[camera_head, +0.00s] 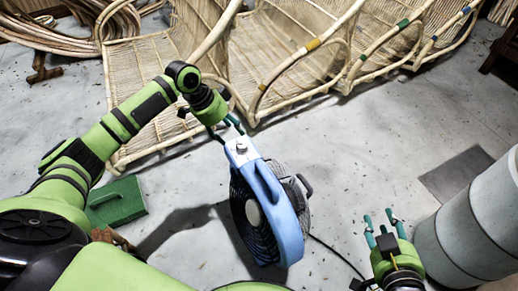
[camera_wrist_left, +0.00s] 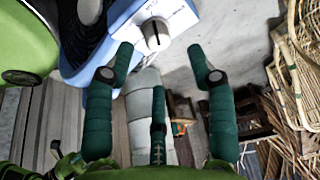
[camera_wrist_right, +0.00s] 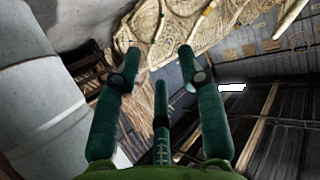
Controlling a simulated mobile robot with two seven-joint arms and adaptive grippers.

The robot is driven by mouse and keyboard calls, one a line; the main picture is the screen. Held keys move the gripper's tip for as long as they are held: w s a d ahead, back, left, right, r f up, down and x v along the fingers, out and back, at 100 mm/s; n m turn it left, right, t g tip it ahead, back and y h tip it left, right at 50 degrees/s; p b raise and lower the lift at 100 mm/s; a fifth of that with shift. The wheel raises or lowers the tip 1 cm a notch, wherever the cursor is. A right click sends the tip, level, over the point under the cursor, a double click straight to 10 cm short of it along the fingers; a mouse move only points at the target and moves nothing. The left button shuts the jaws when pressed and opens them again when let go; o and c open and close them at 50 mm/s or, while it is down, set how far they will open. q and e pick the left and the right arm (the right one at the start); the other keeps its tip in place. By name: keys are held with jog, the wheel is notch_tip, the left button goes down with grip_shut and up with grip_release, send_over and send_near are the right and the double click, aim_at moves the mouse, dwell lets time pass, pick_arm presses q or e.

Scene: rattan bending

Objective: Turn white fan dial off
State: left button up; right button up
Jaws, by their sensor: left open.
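A blue fan (camera_head: 270,210) with a dark round grille stands on the floor in the middle of the head view. Its white dial panel (camera_head: 241,152) is on top. In the left wrist view, the silver-grey dial (camera_wrist_left: 156,34) sits on the white panel (camera_wrist_left: 170,18), with a dark mark on it. My left gripper (camera_head: 226,130) is just above the panel; its fingers (camera_wrist_left: 160,62) are spread, with the dial ahead of and between them, apart from it. My right gripper (camera_head: 381,219) is low at the right of the fan, fingers spread and empty (camera_wrist_right: 158,65).
Rattan chair frames (camera_head: 290,60) line the back. A grey cylinder (camera_head: 475,225) stands at right, close to my right gripper. A green box-like object (camera_head: 117,203) lies at left. Rattan coils (camera_head: 70,25) are at the back left. A dark cable (camera_head: 335,255) runs right from the fan.

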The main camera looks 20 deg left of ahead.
aim_at(241, 145)
pick_arm(q)
jog(key=b+x, duration=0.1)
jog(key=x, duration=0.2)
jog(key=shift+s+d+f+b, duration=0.1)
jog(key=shift+d+f+b, duration=0.1)
jog(key=shift+d+b, duration=0.1)
jog(key=b+x, duration=0.1)
jog(key=x, duration=0.1)
jog(key=shift+d+f, duration=0.1)
jog(key=shift+f, duration=0.25)
jog(key=shift+w+f, duration=0.15)
jog(key=shift+w, duration=0.05)
pick_arm(e)
jog(key=a+r+n+t+y, duration=0.1)
jog(key=r+t, duration=0.3)
jog(key=r, duration=0.4)
jog(key=a+r+t+y, duration=0.3)
jog(key=r+t+y, duration=0.1)
jog(key=r, duration=0.4)
jog(key=shift+s+a+r+n+t, duration=0.25)
jog(key=shift+a+r+n+t, duration=0.05)
jog(key=shift+r+n+t, duration=0.1)
pick_arm(q)
jog(key=c, duration=1.1)
